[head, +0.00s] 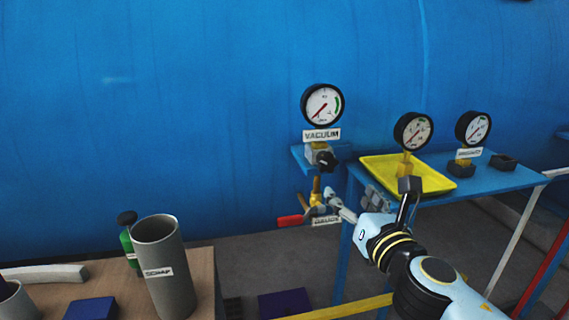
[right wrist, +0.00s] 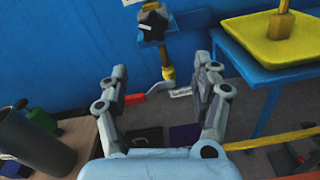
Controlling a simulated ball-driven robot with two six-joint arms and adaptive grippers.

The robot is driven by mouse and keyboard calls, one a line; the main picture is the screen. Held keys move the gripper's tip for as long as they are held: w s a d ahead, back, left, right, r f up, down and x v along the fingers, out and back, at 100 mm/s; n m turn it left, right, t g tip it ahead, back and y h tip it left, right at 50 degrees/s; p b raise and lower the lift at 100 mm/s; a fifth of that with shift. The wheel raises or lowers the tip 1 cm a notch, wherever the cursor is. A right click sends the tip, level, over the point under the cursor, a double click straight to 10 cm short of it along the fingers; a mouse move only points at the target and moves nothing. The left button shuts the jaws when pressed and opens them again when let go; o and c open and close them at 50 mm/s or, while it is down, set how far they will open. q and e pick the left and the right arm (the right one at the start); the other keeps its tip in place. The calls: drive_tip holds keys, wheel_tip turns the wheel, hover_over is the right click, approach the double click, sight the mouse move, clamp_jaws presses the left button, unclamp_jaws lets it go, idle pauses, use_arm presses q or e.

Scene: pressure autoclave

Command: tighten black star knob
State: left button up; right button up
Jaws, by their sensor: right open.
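The black star knob (head: 327,163) sits on a grey valve under the vacuum gauge (head: 322,105), on the blue vessel (head: 200,120). It also shows near the top middle of the right wrist view (right wrist: 153,25). My right gripper (head: 375,198) is open and empty, below and to the right of the knob in the head view. In the right wrist view its two fingers (right wrist: 161,82) are spread wide, with the knob beyond them and apart from them. My left gripper is in neither view.
A red-handled valve (head: 292,220) hangs below the knob. A blue table (head: 500,180) at right holds a yellow tray (head: 375,170) with a gauge (head: 413,130). A wooden bench (head: 204,275) at left bears a grey scrap cylinder (head: 165,265) and a green bottle (head: 127,243).

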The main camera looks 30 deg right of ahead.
sight(328, 164)
drive_tip(key=x, duration=0.3)
drive_tip(key=r+x, duration=0.1)
drive_tip(key=x, duration=0.3)
drive_tip(key=p+x, duration=0.1)
drive_tip(key=x, duration=0.3)
drive_tip(key=shift+w+a+r, duration=0.1)
drive_tip(key=shift+a+r, duration=0.2)
drive_tip(key=shift+r, duration=0.1)
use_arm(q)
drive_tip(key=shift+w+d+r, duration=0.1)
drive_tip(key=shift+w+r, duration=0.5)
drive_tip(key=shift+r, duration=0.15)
use_arm(e)
drive_tip(key=shift+c, duration=0.8)
drive_tip(key=c, duration=1)
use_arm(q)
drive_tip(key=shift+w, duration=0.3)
